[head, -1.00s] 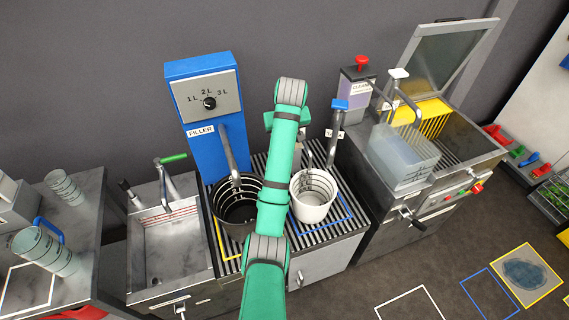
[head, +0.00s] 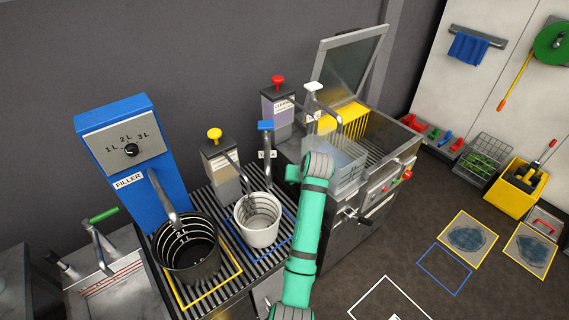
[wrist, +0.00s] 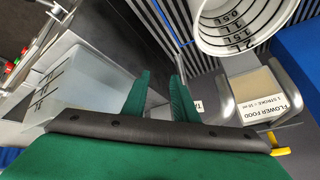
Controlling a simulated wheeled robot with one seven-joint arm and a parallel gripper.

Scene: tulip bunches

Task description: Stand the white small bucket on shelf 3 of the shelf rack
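The white small bucket (head: 258,222) stands upright on the slatted drain counter, inside a blue outline, under the blue-topped tap. It also shows upper right in the wrist view (wrist: 238,28), with volume marks on its wall. My gripper (wrist: 160,92) is open, with nothing between its two green fingers, and is apart from the bucket. I cannot make out the shelf rack in either view.
A black bucket (head: 188,250) stands left of the white one in a yellow outline, below the blue filler (head: 125,155). A yellow-topped flower food dispenser (head: 221,165) stands behind. A clear container (wrist: 80,85) is left in the wrist view. Floor outlines (head: 445,268) lie at right.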

